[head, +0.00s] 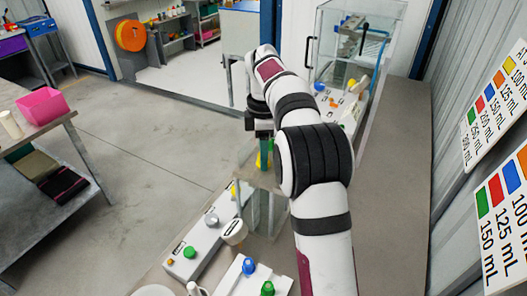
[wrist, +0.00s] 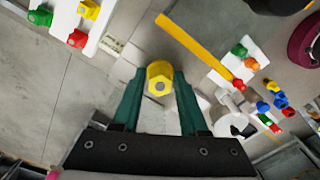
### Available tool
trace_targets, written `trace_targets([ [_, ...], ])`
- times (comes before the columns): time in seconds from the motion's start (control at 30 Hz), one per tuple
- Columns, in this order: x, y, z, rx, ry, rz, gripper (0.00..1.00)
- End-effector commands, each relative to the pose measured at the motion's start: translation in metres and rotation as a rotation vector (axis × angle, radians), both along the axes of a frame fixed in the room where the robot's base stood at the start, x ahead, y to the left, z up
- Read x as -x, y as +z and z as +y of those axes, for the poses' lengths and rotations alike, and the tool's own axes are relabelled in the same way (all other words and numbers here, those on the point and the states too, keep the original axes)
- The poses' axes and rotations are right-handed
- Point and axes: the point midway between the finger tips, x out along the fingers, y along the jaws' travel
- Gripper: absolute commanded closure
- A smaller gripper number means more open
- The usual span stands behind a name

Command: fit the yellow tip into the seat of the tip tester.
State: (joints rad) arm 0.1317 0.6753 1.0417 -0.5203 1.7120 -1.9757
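The yellow tip (wrist: 159,79) sits between the two teal fingers of my gripper (wrist: 160,88) in the wrist view, touching both, with a hole visible in its end. In the head view my gripper (head: 265,152) hangs above the bench with a bit of the yellow tip (head: 258,160) showing by its fingers. A long white unit (head: 203,247) with a green knob, a grey round part and a yellow piece stands nearer the camera, below and left of my gripper. It may be the tip tester, but I cannot tell for sure. The seat cannot be made out.
A white holder (head: 236,280) with blue and green tips stands at the front. Farther back are orange pieces (head: 338,102) and a glass cabinet (head: 352,45). Floor at left is open.

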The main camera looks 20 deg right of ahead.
Motion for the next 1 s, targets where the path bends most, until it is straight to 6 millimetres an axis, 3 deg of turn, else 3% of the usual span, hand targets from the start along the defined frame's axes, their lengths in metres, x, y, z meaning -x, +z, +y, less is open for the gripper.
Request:
trace_targets([
  [0.03,0.000,0.000,0.000,0.000,0.000,0.000,0.50],
  [0.2,0.000,0.000,0.000,0.000,0.000,0.000,0.22],
  [0.5,0.000,0.004,0.000,0.001,0.001,-0.001,0.22],
  [0.8,-0.001,0.064,-0.001,0.002,0.001,-0.001,0.22],
  [1.0,0.000,0.075,0.000,0.000,0.000,0.000,0.22],
])
